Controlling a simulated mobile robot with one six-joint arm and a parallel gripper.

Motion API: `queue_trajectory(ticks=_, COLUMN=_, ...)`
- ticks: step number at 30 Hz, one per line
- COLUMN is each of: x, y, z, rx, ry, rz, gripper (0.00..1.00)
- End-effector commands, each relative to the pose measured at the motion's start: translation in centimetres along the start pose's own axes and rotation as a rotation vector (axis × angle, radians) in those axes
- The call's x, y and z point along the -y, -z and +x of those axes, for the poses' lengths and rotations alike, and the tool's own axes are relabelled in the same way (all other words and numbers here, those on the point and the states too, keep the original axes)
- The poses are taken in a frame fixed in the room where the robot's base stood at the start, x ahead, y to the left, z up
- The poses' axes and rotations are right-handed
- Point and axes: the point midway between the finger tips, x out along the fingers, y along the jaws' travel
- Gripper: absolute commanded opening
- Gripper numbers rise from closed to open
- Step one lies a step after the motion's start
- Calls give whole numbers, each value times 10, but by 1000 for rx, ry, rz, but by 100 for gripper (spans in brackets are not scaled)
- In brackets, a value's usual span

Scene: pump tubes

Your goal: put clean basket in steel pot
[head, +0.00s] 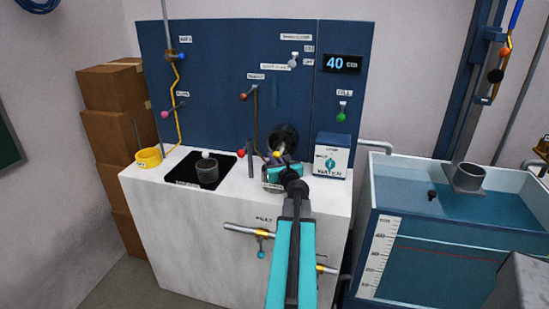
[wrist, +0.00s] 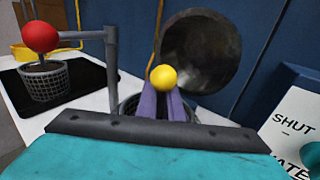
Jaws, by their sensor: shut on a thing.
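My gripper (head: 279,158) is shut on a yellow knob (wrist: 163,78), with its purple fingers (wrist: 165,105) just below the ball. A grey rim (wrist: 130,106) shows beneath the fingers. What lies under it is mostly hidden, so I cannot tell whether it is a basket or the pot's edge. A round, dark steel lid (wrist: 200,50) stands open right behind; it shows in the head view (head: 283,138). The steel pot in front of it is mostly hidden by my gripper. A grey mesh basket (head: 207,173) with a pale knob sits on the black mat at left.
A red ball (wrist: 40,36) on a grey post's arm (wrist: 82,37) stands left of my gripper. A yellow container (head: 149,158) is at the bench's far left. A water tank (head: 455,235) stands at right.

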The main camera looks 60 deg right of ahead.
Motion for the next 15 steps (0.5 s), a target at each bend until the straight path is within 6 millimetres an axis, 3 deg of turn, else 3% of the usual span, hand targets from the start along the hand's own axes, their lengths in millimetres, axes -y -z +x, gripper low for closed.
queue_trajectory(ticks=2, x=0, y=-1, z=0, rx=1, ry=0, rz=0, gripper=0)
queue_trajectory(ticks=3, x=0, y=0, z=0, rx=0, ry=0, rz=0, gripper=14)
queue_trajectory(ticks=6, x=0, y=0, z=0, rx=0, ry=0, rz=0, gripper=26)
queue_trajectory(ticks=15, x=0, y=0, z=0, rx=0, ry=0, rz=0, gripper=26)
